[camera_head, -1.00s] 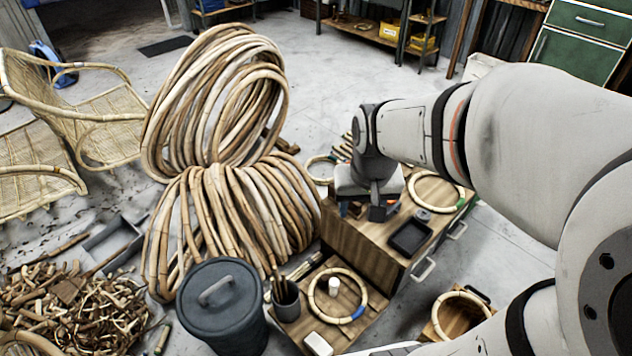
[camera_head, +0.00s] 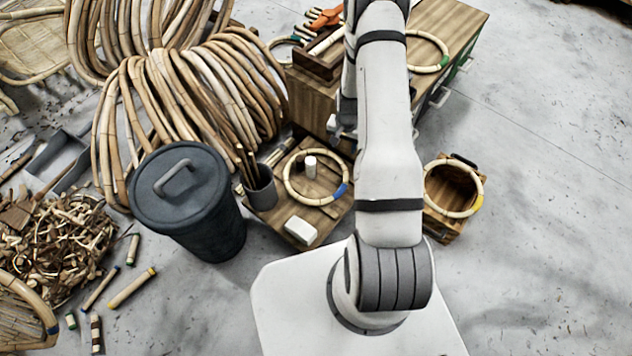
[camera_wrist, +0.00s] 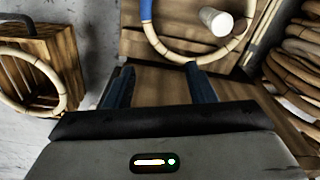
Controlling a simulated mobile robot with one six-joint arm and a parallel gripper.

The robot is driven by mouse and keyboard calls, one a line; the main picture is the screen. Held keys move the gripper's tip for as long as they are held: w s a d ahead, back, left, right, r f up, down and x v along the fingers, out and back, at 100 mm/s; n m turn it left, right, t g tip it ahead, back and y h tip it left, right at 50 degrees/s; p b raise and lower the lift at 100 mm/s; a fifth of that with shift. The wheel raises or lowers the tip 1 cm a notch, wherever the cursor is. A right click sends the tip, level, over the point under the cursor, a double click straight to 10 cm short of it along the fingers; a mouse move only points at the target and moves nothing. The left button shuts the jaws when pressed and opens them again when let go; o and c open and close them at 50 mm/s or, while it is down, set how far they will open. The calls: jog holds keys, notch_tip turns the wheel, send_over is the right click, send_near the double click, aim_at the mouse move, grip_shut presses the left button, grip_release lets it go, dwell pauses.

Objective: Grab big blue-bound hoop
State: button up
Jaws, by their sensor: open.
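The blue-bound hoop (camera_head: 341,190), a pale rattan ring with one blue band, lies on a low wooden board in front of the cabinet. In the wrist view the near arc of the hoop (camera_wrist: 168,50) crosses the top, its blue band at the upper left. My gripper (camera_wrist: 158,80) is open and empty, its two dark fingers pointing towards the hoop. The right fingertip appears close to the ring's near edge; I cannot tell whether they touch. In the head view my gripper is mostly hidden behind my arm.
A white cylinder (camera_head: 310,167) stands inside the hoop, and a white block (camera_head: 300,231) lies in front. A tool cup (camera_head: 260,188) and lidded bin (camera_head: 190,215) are left. A yellow-bound hoop (camera_head: 453,213) rests on a crate at right. A green-bound hoop (camera_head: 428,69) lies on the cabinet.

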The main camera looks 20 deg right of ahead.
jog(key=m+b, duration=0.1)
jog(key=b, duration=0.2)
send_over(344, 183)
jog(key=f, duration=1.5)
jog(key=shift+d+f, duration=0.15)
jog(key=shift+d, duration=0.05)
notch_tip(344, 183, down, 6)
jog(key=b, duration=0.2)
jog(key=shift+a+b, duration=0.15)
jog(key=shift+b, duration=0.2)
grip_shut()
